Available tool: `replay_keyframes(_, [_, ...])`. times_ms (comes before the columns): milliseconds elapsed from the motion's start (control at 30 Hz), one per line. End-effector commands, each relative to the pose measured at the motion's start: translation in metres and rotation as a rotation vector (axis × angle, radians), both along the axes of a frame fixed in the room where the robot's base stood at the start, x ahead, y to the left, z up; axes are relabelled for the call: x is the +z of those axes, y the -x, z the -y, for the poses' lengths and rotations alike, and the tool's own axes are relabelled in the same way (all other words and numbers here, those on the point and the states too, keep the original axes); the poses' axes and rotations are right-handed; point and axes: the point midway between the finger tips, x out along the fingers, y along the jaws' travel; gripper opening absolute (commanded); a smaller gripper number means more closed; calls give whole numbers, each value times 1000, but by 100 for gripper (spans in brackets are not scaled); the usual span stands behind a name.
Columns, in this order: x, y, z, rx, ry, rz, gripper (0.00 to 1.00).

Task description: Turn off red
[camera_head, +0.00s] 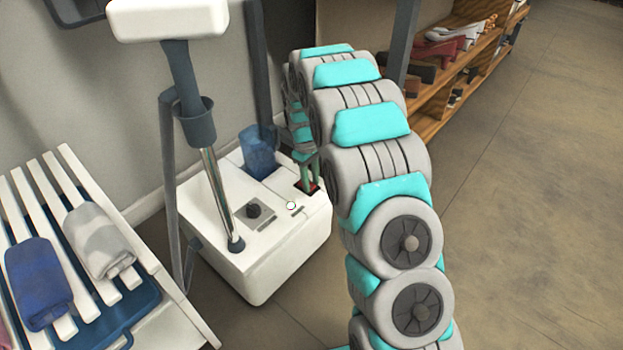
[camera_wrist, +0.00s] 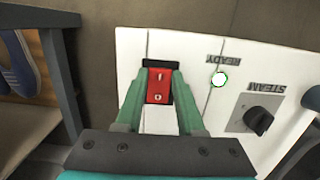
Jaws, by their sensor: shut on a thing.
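The red rocker switch (camera_wrist: 158,86) is set in the top of a white steamer base (camera_head: 262,275), in a dark recess. It carries a line mark and a circle mark; which side is pressed down I cannot tell. In the head view only a sliver of the red switch (camera_head: 314,187) shows. My gripper (camera_wrist: 160,74) points down at the switch, with one green finger along each side, shut on it. In the head view my gripper (camera_head: 308,170) is partly hidden by my arm.
A dark STEAM knob (camera_wrist: 259,121) and a white, green-rimmed READY light (camera_wrist: 218,79) lie beside the switch. A slatted bench (camera_head: 75,190) stands left, a wooden shelf (camera_head: 440,100) behind right. Floor at right is clear.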

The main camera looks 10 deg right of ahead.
Motion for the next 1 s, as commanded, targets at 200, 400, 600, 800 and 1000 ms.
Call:
replay_keyframes(200, [3,-4,-2,2,63,-86,0])
replay_keyframes(400, [3,-5,-3,0,88,-116,0])
replay_keyframes(600, [3,-4,-3,-1,89,-119,0])
replay_keyframes(800, [3,-4,-3,0,89,-119,48])
replay_keyframes(1000, [3,-4,-3,0,89,-121,68])
